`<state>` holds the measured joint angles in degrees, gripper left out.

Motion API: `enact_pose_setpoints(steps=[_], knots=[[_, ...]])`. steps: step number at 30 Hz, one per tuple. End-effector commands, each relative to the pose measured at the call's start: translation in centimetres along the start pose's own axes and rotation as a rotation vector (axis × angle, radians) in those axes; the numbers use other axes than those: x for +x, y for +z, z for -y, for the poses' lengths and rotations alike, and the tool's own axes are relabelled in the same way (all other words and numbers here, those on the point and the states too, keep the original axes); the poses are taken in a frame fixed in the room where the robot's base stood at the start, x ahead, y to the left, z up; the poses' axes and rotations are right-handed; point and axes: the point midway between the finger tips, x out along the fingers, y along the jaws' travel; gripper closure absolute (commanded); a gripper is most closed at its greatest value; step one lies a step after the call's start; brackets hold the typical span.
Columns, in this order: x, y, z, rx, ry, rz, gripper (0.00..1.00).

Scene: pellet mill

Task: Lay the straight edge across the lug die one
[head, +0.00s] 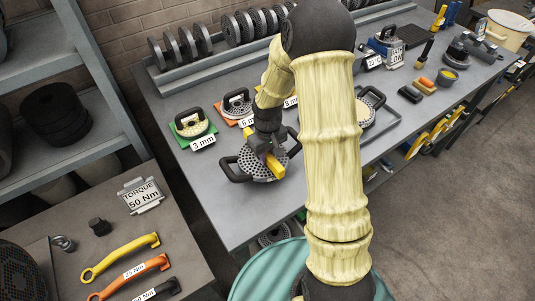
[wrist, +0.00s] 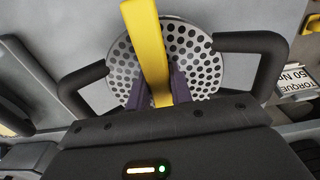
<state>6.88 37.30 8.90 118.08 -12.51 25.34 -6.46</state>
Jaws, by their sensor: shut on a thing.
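My gripper (head: 265,150) is shut on a yellow straight edge (head: 274,166), which also shows in the wrist view (wrist: 147,42). Below it is a round perforated metal die (head: 257,173) with two black loop handles, on the grey bench. In the wrist view, the die (wrist: 190,45) lies behind the straight edge, with a handle on each side. The straight edge crosses over the die's holes. I cannot tell whether it touches the die face. My purple fingertips (wrist: 160,88) grip the bar from both sides, and my gripper body hides the near part of the die.
A green mat (head: 185,137) marked 3 mm and an orange mat (head: 226,117) hold handled dies behind. Black rings (head: 200,38) stand in a rack at the back. A torque sign (head: 143,195) and wrenches (head: 128,270) are on the left table. The bench's front left is clear.

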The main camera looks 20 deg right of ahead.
Motion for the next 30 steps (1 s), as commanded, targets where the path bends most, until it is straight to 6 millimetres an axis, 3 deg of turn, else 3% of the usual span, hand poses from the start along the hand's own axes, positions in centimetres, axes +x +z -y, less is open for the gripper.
enact_pose_setpoints(steps=[20,21,24,25,30], knots=[[0.22,-0.03,-0.02,0.000,0.000,-0.001,1.00],[0.22,-0.03,-0.02,0.000,0.000,-0.001,0.76],[0.22,-0.03,-0.02,0.000,0.000,-0.001,0.57],[0.22,-0.02,-0.02,0.000,0.000,-0.001,0.53],[0.23,-0.01,-0.02,0.000,0.000,-0.001,0.53]])
